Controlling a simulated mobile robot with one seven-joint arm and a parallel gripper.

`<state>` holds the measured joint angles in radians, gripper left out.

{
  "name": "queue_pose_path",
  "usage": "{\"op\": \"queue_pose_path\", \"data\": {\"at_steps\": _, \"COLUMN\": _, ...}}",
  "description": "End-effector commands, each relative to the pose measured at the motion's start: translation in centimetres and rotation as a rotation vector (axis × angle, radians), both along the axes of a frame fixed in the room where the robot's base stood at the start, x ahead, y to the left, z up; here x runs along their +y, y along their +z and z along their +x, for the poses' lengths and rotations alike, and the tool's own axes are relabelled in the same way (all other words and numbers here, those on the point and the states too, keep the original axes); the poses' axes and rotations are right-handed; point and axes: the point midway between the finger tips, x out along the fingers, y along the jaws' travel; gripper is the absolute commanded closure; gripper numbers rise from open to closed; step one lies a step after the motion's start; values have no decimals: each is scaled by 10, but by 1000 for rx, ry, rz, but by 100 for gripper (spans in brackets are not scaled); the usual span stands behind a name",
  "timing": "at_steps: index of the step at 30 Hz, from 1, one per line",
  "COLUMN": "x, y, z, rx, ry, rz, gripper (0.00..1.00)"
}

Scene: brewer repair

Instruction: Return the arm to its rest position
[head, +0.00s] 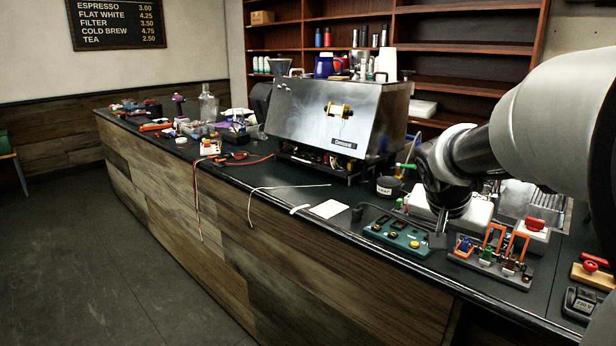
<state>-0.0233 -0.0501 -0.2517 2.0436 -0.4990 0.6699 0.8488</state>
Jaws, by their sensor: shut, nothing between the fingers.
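My arm reaches in from the right edge of the head view. Its dark wrist bends down over the counter at the right of the brewer. My gripper (440,232) points down, shut and empty, just right of a green board (398,234) with yellow and dark round parts. Its tips are small and dark here, and I cannot tell whether they touch anything. The steel brewer (320,112) stands on the counter left of the arm, its lower front open with parts showing inside.
A rack with orange clips (492,258) stands close right of the gripper. A dark cup (388,187) and a white block (470,210) are near the wrist. The floor at left is clear.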

Motion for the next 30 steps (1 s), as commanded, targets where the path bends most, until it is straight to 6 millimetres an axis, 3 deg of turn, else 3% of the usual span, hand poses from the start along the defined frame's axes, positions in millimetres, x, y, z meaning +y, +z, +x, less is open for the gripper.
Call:
{"op": "queue_pose_path", "data": {"at_steps": 6, "x": 86, "y": 15, "z": -86, "rx": 54, "ry": 304, "rz": 62, "gripper": 100}}
{"op": "queue_pose_path", "data": {"at_steps": 9, "x": 115, "y": 14, "z": -118, "rx": 74, "ry": 430, "rz": 66, "gripper": 100}}
{"op": "queue_pose_path", "data": {"at_steps": 18, "x": 175, "y": -1, "z": -190, "rx": 101, "ry": 726, "rz": 45, "gripper": 100}}
{"op": "queue_pose_path", "data": {"at_steps": 20, "x": 183, "y": 2, "z": -200, "rx": 105, "ry": 771, "rz": 40, "gripper": 100}}
{"op": "queue_pose_path", "data": {"at_steps": 21, "x": 182, "y": 20, "z": -197, "rx": 106, "ry": 764, "rz": 42, "gripper": 100}}
{"op": "queue_pose_path", "data": {"at_steps": 30, "x": 181, "y": 90, "z": -196, "rx": 108, "ry": 760, "rz": 42, "gripper": 100}}
